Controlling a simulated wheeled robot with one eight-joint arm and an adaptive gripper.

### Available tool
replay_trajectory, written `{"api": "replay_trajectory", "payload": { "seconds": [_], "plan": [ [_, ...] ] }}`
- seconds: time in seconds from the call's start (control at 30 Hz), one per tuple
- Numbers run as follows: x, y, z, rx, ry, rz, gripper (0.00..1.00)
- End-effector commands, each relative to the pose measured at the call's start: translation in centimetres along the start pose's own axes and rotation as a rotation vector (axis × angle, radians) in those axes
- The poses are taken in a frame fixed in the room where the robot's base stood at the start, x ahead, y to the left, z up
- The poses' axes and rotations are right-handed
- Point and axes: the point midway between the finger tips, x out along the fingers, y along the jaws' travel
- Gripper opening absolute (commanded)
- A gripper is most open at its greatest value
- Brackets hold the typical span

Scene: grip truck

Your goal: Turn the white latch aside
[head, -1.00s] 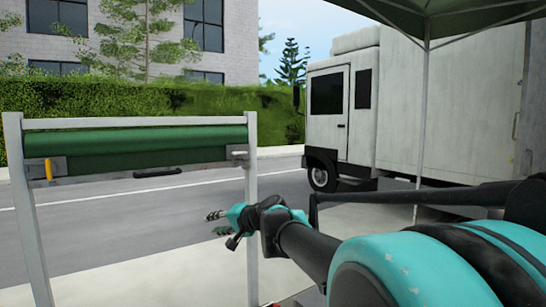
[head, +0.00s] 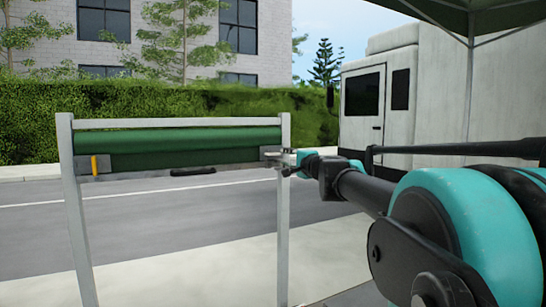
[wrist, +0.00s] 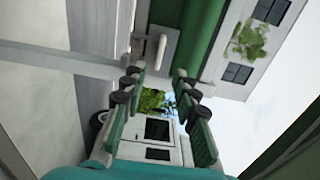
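The white latch (wrist: 162,50) shows in the wrist view as a short pale bar on a grey plate, just ahead of my fingertips. In the head view it is at the right end of the green roll's frame, small and partly covered by my gripper (head: 288,160). My gripper also shows in the wrist view (wrist: 157,80), its two fingers apart with an empty gap between them.
A green roll (head: 190,140) is held between two grey posts. A yellow latch (head: 94,165) is at its left end and a black handle (head: 193,171) is on its lower bar. A white truck (head: 375,100) stands behind on the right. The pavement before the frame is clear.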

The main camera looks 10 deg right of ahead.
Motion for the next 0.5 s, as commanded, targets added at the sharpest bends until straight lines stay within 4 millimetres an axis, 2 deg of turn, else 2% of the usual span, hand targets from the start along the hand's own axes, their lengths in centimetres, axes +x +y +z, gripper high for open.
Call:
{"api": "replay_trajectory", "payload": {
  "seconds": [0.3, 0.5],
  "plan": [
    [5.8, 0.0, 0.1, 0.0, -0.002, 0.0, 0.29],
    [8.3, 0.0, 0.0, 0.0, -0.001, 0.0, 0.29]
  ]
}}
